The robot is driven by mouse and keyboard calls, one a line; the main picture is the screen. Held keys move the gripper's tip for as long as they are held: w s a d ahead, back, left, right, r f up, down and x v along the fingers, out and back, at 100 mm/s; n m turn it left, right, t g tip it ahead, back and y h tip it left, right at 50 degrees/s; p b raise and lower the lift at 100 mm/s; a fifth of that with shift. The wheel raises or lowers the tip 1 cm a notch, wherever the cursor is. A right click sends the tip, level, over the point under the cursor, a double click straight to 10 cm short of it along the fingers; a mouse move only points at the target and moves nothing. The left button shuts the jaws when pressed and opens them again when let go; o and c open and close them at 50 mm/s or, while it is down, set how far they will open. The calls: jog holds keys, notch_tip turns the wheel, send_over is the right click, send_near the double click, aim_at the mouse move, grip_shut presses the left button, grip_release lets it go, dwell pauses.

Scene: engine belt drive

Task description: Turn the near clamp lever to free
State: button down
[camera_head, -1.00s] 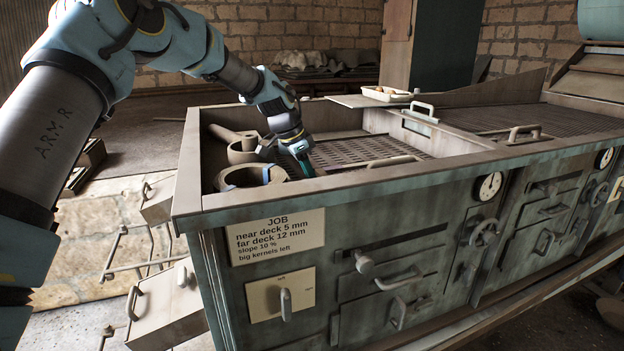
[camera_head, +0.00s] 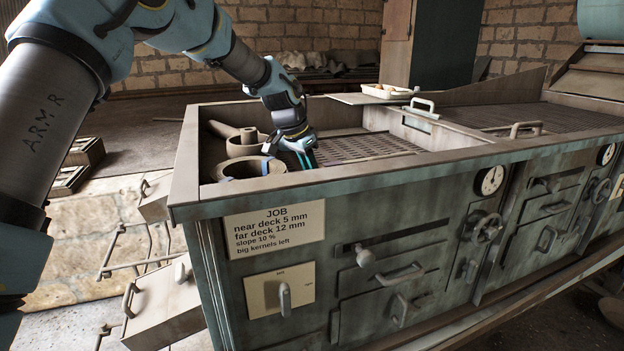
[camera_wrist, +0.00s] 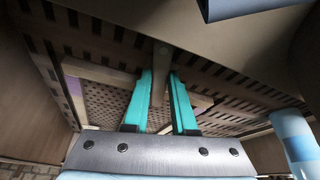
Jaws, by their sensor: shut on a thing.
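My gripper (camera_head: 307,159) reaches down inside the near end of the machine's open box, close behind its front wall. In the wrist view its two teal fingers (camera_wrist: 161,76) stand on either side of a narrow brownish-grey bar, which looks like the near clamp lever (camera_wrist: 160,58). The gripper is shut on this bar. The bar's upper end shows past the fingertips, and its lower part runs down between them. In the head view the lever is hidden by the gripper and the front wall. A perforated deck (camera_head: 365,148) lies beside the gripper.
Round collars (camera_head: 250,167) sit left of the gripper inside the box. The box's front rim (camera_head: 400,169) stands close in front. A job plate (camera_head: 275,228), knobs and handles are on the front face. A small tray (camera_head: 388,91) rests at the back.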

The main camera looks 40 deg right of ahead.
jog(key=n, duration=0.2)
jog(key=s+n+t+b, duration=0.1)
jog(key=shift+s+d+f+n, duration=0.1)
jog(key=shift+f+n, duration=0.05)
jog(key=shift+n, duration=0.25)
jog(key=n, duration=0.1)
jog(key=n+t, duration=0.1)
jog(key=n+y+b, duration=0.1)
jog(key=shift+s+d+n+t, duration=0.1)
jog(key=shift+s+n+t, duration=0.15)
jog(key=shift+n+t, duration=0.05)
jog(key=n, duration=0.1)
jog(key=n+t, duration=0.1)
jog(key=n, duration=0.1)
jog(key=shift+s+d+n+y, duration=0.2)
jog(key=shift+n+y, duration=0.1)
jog(key=shift+y, duration=0.1)
jog(key=shift+d+n+t+y, duration=0.15)
jog(key=shift+n+t+y, duration=0.25)
jog(key=shift+n, duration=1.1)
jog(key=c, duration=0.7)
grip_release()
jog(key=shift+r, duration=0.2)
jog(key=b+v, duration=0.2)
jog(key=v, duration=0.8)
jog(key=shift+s+d+r, duration=0.1)
jog(key=shift+s+r, duration=0.05)
jog(key=shift+r, duration=0.2)
